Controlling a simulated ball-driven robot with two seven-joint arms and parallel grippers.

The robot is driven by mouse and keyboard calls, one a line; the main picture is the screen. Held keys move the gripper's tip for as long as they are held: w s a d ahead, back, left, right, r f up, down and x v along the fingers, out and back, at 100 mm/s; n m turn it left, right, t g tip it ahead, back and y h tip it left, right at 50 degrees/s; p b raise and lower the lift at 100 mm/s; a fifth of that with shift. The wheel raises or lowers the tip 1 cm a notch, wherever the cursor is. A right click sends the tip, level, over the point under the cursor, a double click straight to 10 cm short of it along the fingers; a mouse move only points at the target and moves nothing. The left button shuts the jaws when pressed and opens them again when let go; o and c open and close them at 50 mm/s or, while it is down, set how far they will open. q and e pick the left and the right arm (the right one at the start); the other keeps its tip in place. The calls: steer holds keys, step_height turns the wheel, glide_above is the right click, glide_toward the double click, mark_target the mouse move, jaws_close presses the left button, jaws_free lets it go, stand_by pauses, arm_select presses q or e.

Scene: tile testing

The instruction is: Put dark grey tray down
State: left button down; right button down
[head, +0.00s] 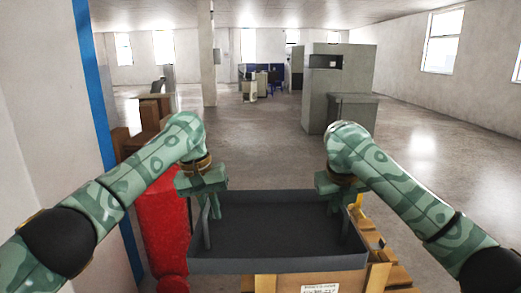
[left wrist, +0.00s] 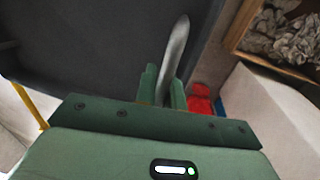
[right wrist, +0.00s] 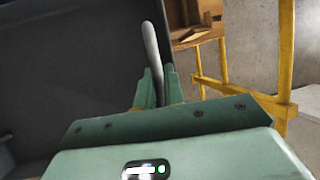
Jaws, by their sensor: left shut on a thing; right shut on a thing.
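The dark grey tray (head: 275,232) is wide, shallow and looks empty, and it is roughly level in front of me in the head view. My left gripper (head: 212,208) is shut on its left wall, whose rim runs between the fingers in the left wrist view (left wrist: 174,48). My right gripper (head: 338,205) is shut on its right wall, and the rim also runs between the fingers in the right wrist view (right wrist: 151,48). A brown box (head: 265,284) with a white label shows below the tray's near edge. I cannot tell whether the tray touches it.
A red object (head: 165,222) stands close to the tray's left. Wooden slats (head: 398,277) lie at the lower right, with a yellow post (head: 358,201) nearby. A white wall with a blue stripe (head: 95,85) is at left. Grey cabinets (head: 340,82) stand farther back, with open floor before them.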

mark_target(358, 235)
arm_select(q)
steer(key=shift+w+a, duration=0.1)
steer(key=shift+w, duration=0.6)
arm_select(e)
steer(key=shift+w, duration=0.8)
arm_select(q)
steer(key=shift+f, duration=0.1)
arm_select(e)
steer(key=shift+d, duration=0.1)
